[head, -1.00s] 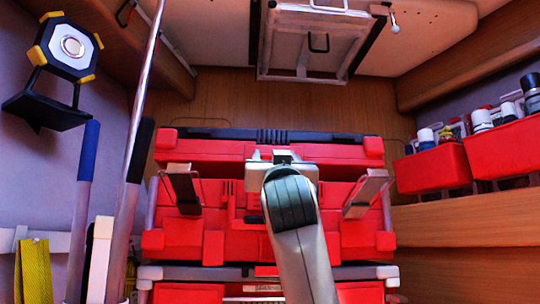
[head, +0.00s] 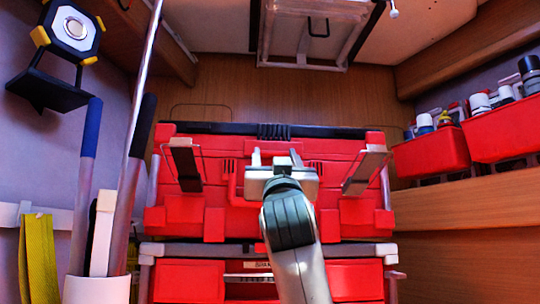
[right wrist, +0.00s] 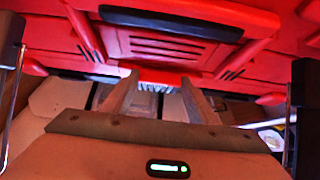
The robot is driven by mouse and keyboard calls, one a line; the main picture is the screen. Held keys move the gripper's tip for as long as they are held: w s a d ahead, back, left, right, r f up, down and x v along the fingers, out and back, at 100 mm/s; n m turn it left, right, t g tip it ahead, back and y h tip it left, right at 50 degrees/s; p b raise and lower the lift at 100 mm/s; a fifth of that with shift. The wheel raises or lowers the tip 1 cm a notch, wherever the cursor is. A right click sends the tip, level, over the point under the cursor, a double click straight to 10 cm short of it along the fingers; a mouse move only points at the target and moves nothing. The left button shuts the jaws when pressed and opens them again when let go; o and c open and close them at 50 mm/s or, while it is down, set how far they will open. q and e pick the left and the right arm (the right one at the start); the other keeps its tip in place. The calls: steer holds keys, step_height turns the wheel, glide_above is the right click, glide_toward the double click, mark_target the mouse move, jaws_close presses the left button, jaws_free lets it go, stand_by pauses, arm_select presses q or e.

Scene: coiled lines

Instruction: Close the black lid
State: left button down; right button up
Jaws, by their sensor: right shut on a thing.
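The black lid (head: 215,128) shows edge-on along the top of the upper red toolbox (head: 330,205) in the head view. It lies nearly level, with a ribbed section at its middle. I cannot tell if it is fully down. My right gripper (head: 275,155) is in front of the toolbox, just below that ribbed section. In the right wrist view my right gripper (right wrist: 160,90) has its fingers apart, on either side of a small ribbed part at the lid's middle. The exact contact is hard to see. My left gripper is not in view.
Another red toolbox (head: 190,280) is below. Poles (head: 84,190) stand at left. Red bins (head: 430,153) sit on the right shelf. A wooden wall is behind.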

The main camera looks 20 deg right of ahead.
steer(key=shift+w+a+f+y, duration=0.15)
steer(key=shift+w+f+y, duration=0.05)
steer(key=shift+f+y, duration=0.15)
steer(key=o, duration=1.5)
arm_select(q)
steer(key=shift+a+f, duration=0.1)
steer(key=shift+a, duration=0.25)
arm_select(e)
steer(key=shift+r, duration=0.15)
steer(key=shift+s, duration=0.1)
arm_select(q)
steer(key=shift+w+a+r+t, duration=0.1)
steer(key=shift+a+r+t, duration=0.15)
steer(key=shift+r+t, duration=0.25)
arm_select(e)
steer(key=v, duration=1.7)
steer(key=shift+a, duration=0.15)
steer(key=shift+s, duration=0.1)
